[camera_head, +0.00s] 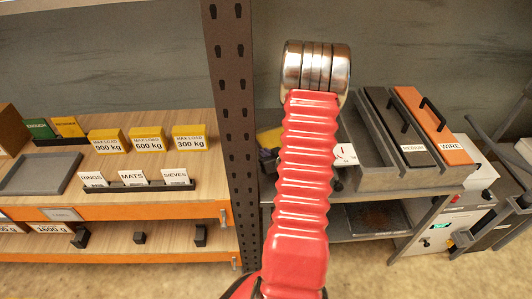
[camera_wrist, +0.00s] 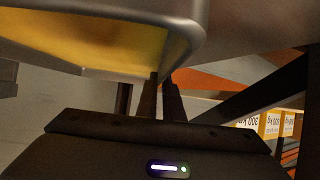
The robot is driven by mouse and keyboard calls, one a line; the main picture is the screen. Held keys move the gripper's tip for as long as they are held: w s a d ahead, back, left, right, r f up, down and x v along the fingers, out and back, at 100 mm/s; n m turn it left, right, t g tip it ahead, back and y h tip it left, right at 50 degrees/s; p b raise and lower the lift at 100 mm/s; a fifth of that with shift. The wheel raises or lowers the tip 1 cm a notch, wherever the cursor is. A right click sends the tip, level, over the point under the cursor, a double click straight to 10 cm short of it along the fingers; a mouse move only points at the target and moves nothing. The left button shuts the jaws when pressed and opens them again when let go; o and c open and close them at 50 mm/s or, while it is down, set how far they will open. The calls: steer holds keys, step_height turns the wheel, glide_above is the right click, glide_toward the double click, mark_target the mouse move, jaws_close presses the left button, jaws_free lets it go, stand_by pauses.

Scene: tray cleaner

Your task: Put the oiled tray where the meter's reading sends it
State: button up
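In the wrist view a metal tray (camera_wrist: 190,20) fills the top, close to the camera, with a yellow oily-looking face (camera_wrist: 80,42). The two dark fingers of my gripper (camera_wrist: 162,82) stand close together at the tray's lower edge and appear shut on it; the exact contact is hard to see. In the head view my red arm stands in the middle, and neither my gripper nor this tray shows. A white unit with a small green display (camera_head: 437,226) stands at the lower right; its reading is too small to make out, and I cannot tell whether it is the meter.
The left shelf (camera_head: 130,212) bears a grey flat tray (camera_head: 42,173), yellow load blocks (camera_head: 190,138) marked 900, 600 and 300 kg, and cards reading RINGS, MATS and SIEVES (camera_head: 134,178). A dark upright (camera_head: 236,130) divides the shelves. Handled dark (camera_head: 400,130) and orange WIRE (camera_head: 435,128) pieces lie right.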

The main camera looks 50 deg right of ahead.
steer(key=o, duration=0.3)
steer(key=shift+o, duration=0.2)
steer(key=shift+s+r, duration=0.1)
steer(key=shift+r, duration=0.05)
steer(key=v, duration=1.1)
steer(key=shift+s+a+r, duration=0.15)
steer(key=shift+s, duration=0.2)
stand_by(0.4)
